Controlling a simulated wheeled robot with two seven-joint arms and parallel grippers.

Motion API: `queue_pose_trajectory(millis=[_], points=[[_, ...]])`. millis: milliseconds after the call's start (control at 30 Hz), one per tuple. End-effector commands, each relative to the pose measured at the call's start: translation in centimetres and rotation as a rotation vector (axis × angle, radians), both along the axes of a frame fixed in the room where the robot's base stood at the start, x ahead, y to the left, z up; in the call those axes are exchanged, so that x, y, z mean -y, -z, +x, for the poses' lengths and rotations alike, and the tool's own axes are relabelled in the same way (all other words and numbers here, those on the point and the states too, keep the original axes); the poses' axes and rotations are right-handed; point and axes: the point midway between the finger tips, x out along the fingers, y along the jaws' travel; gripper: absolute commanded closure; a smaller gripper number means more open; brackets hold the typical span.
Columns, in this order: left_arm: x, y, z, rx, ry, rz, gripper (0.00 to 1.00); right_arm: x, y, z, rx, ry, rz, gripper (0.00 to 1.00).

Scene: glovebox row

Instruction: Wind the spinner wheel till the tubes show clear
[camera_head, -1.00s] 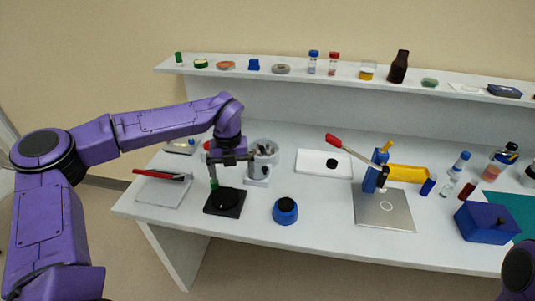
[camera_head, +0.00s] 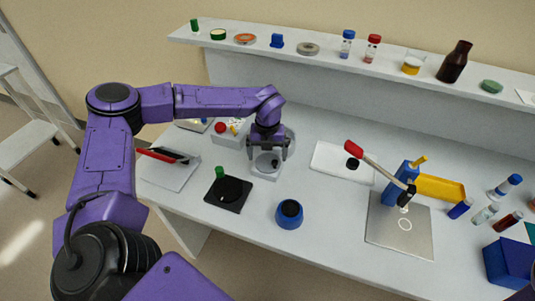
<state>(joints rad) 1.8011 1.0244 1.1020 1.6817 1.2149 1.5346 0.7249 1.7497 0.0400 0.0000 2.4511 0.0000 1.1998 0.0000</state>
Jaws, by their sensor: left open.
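My left gripper (camera_head: 267,160) is open and points down, in front of a pale grey device (camera_head: 264,172) with a round housing. A small dark part shows between its fingers; I cannot tell whether they touch it. The arm and gripper hide much of the housing, and no tubes can be made out in it. A black square plate (camera_head: 240,207) with a black disc (camera_head: 232,189) and an upright green peg (camera_head: 219,172) stands left of the gripper. I cannot tell for sure which of these is the spinner wheel. My right gripper is out of view.
A blue round pot (camera_head: 289,215) stands in front. A silver plate (camera_head: 386,232) with a blue stand (camera_head: 399,182) and red-tipped lever (camera_head: 355,147) is at right. A red-and-black object (camera_head: 163,155) lies left. The shelf (camera_head: 330,61) holds vials and a brown bottle (camera_head: 455,61).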

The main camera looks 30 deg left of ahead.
Motion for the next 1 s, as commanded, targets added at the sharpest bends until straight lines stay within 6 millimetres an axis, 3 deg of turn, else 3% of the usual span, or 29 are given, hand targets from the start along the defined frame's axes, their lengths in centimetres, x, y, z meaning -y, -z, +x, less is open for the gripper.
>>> queue_pose_trajectory(millis=[200, 433, 467, 567, 600, 1000], points=[[-0.2, 2.3, 0.0, 0.0, -0.003, 0.001, 0.0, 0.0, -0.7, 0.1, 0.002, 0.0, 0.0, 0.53], [-0.2, 2.5, -0.1, 0.001, -0.005, 0.001, 0.0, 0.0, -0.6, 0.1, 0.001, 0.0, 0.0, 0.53], [-0.2, 2.5, -0.1, 0.001, -0.005, 0.001, 0.03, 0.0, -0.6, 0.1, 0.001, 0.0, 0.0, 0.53], [-0.2, 2.5, -0.1, 0.001, -0.005, 0.001, 0.36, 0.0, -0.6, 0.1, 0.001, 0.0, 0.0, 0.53], [-0.3, 2.5, -0.1, 0.001, -0.005, 0.001, 0.4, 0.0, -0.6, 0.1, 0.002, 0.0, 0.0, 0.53], [-0.3, 2.4, 0.0, 0.003, 0.047, 0.002, 0.4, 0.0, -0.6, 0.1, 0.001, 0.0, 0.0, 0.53]])
